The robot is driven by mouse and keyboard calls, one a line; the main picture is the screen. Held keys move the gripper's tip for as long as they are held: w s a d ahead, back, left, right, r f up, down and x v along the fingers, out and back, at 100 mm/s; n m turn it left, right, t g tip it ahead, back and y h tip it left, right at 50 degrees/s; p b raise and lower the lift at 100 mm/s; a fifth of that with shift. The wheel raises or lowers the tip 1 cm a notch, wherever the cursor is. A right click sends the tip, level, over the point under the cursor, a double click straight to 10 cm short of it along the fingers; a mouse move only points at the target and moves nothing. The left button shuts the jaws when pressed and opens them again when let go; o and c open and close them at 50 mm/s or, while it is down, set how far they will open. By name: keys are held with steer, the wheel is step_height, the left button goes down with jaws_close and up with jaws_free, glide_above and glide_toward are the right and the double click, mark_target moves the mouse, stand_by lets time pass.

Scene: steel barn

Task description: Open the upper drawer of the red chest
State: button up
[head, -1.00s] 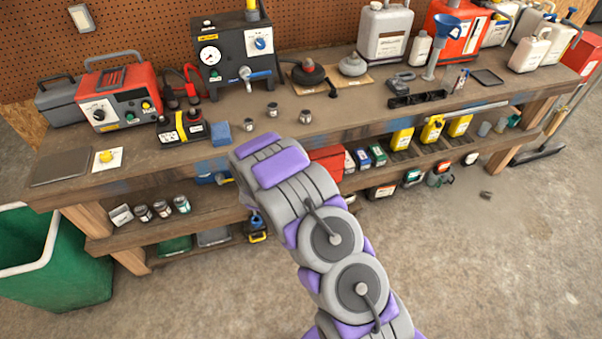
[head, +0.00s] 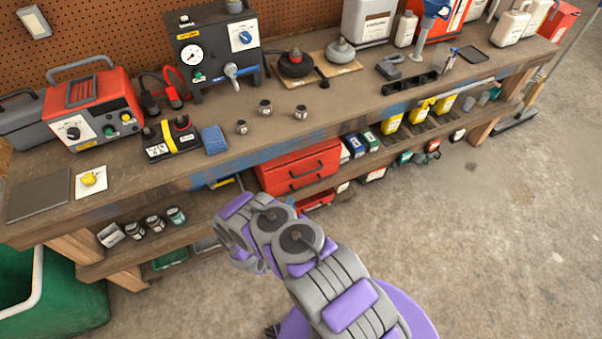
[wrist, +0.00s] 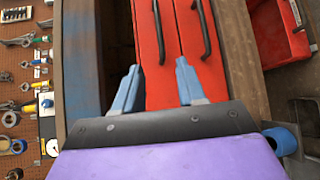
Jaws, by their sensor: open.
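The red chest (head: 272,176) stands on the shelf under the workbench, with two dark handles on its front. The wrist view is turned on its side, so the upper drawer (wrist: 147,45) is the left red panel and the lower drawer (wrist: 189,40) the right one. Both drawers look closed. My gripper (wrist: 157,84) is open and empty, its blue-grey fingers pointing at the chest front. The upper handle (wrist: 159,30) lies ahead between the fingertip lines; the lower handle (wrist: 204,30) is right of them. In the head view my arm hides most of the gripper.
The bench edge (wrist: 80,60) runs close along the left in the wrist view, the shelf edge (wrist: 240,60) along the right. Small jars (head: 155,225) stand left of the chest, boxes (head: 355,147) to its right. The floor in front is clear.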

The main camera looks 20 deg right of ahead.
steer(key=b+x, duration=0.4)
steer(key=x, duration=1.3)
steer(key=shift+d, duration=0.35)
steer(key=shift+w, duration=0.15)
steer(key=shift+c, duration=0.4)
steer(key=shift+a, duration=0.1)
jaws_close()
